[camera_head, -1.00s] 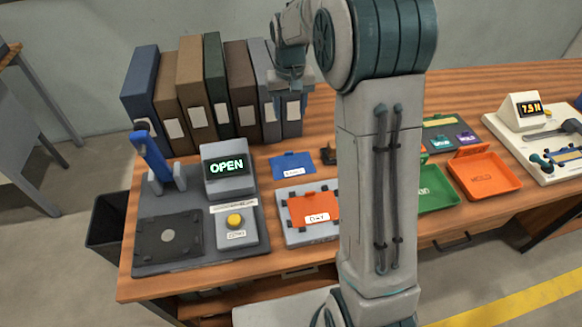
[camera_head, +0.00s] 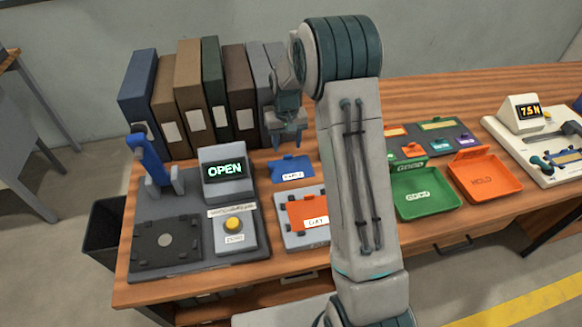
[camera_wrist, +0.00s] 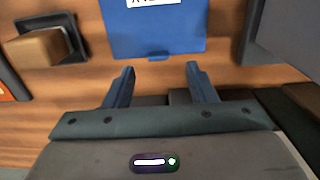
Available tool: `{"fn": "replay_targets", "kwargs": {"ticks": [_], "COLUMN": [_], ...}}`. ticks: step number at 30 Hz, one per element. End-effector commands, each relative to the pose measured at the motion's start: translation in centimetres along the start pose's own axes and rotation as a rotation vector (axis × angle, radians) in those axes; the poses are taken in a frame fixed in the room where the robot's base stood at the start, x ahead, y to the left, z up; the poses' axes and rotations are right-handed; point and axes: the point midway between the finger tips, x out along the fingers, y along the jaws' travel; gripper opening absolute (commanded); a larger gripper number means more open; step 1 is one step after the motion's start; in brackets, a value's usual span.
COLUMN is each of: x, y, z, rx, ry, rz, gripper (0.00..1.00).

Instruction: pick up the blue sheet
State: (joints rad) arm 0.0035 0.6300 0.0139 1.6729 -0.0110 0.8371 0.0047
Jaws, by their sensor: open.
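The blue sheet (camera_head: 291,168) lies flat on the wooden table behind the grey tray, with a white label on it. It also shows in the wrist view (camera_wrist: 155,38) at the top centre, with its small tab pointing toward my gripper. My gripper (camera_head: 287,145) is open and empty, above and just behind the sheet in the head view. In the wrist view, the fingertips (camera_wrist: 160,70) are spread on either side of the sheet's tab, apart from it. The exact height above the table is hard to tell.
An orange sheet (camera_head: 308,212) sits in a grey clipped tray (camera_head: 285,243) in front. Binders (camera_head: 187,95) stand at the back left. A machine with an OPEN display (camera_head: 224,168) is left. Green (camera_head: 424,203) and orange (camera_head: 486,188) trays are right. A block holder (camera_wrist: 52,42) is near the sheet.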

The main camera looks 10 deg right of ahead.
Motion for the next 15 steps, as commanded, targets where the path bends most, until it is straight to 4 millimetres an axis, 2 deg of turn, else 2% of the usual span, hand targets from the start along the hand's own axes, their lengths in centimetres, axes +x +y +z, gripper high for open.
{"fn": "replay_targets", "kwargs": {"ticks": [7, 15], "x": [3.7, 4.3], "y": [0.2, 0.2], "z": [0.1, 0.0], "rx": [0.000, 0.000], "ry": [-0.004, 0.001], "rz": [0.000, 0.001], "gripper": [0.51, 0.51]}}
